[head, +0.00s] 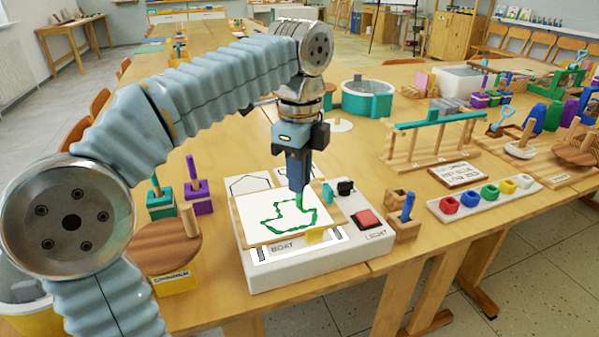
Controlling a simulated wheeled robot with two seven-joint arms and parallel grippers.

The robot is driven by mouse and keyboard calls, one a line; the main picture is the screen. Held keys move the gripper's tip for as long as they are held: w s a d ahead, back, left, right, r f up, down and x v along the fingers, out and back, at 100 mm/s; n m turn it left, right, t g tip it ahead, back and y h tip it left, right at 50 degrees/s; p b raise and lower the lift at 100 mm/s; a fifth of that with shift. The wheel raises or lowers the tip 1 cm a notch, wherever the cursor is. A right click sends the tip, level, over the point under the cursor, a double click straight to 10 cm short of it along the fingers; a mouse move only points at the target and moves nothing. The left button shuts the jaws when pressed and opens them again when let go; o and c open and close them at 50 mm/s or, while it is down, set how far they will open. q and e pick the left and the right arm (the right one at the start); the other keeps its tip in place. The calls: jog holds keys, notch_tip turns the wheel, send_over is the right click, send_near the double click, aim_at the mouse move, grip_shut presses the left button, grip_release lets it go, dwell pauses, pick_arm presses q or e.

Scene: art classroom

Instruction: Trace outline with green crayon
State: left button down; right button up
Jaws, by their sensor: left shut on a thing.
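My left gripper (297,182) points straight down over the white drawing board in the middle of the table. It is shut on a green crayon (299,199), whose lower part shows below the fingers. The crayon's tip is at or just above the white sheet (255,237); I cannot tell if it touches. A thick green outline (279,224), shaped roughly like a boat, runs on the sheet below and left of the crayon. The gripper hides part of the sheet's back edge. The white board (252,279) is labelled "BOAT" and "LIGHT". My right gripper is not in view.
A red button (367,219) and a black knob (345,188) sit on the board's right side. A wooden block with a blue peg (407,207) stands right of it. A round wooden disc (160,253) is at left. A tray of coloured cups (484,199) lies at right.

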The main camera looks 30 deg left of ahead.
pick_arm(q)
jog(key=shift+w+a, duration=0.2)
jog(key=shift+p, duration=0.35)
jog(key=shift+w+a+f, duration=0.1)
jog(key=shift+w+a, duration=0.1)
jog(key=shift+a, duration=0.1)
jog(key=shift+p, duration=0.4)
notch_tip(320, 180, up, 2)
jog(key=shift+r+p, duration=0.1)
jog(key=shift+p, duration=0.4)
jog(key=shift+r, duration=0.9)
